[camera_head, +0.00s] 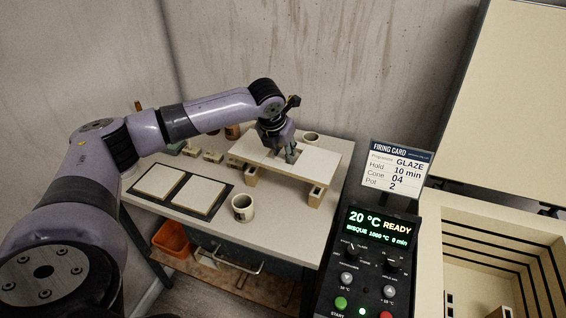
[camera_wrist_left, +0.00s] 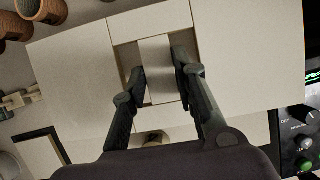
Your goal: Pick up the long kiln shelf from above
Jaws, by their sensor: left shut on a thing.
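The long kiln shelf (camera_head: 310,169) is a pale flat board over low props (camera_head: 315,194) on the table. In the left wrist view the shelf (camera_wrist_left: 235,60) fills most of the picture, with openings around a narrow middle strip (camera_wrist_left: 158,72). My left gripper (camera_head: 282,155) points down from above at the middle of the shelf. In the left wrist view my left gripper (camera_wrist_left: 160,78) has its fingers in the openings, shut on the strip. I cannot tell whether the shelf is still bearing on the props. My right gripper is not in view.
Two square slabs (camera_head: 203,195) lie on a dark-edged board left of the shelf. The control panel (camera_head: 370,250), firing card (camera_head: 397,168) and open kiln (camera_head: 480,225) are at right.

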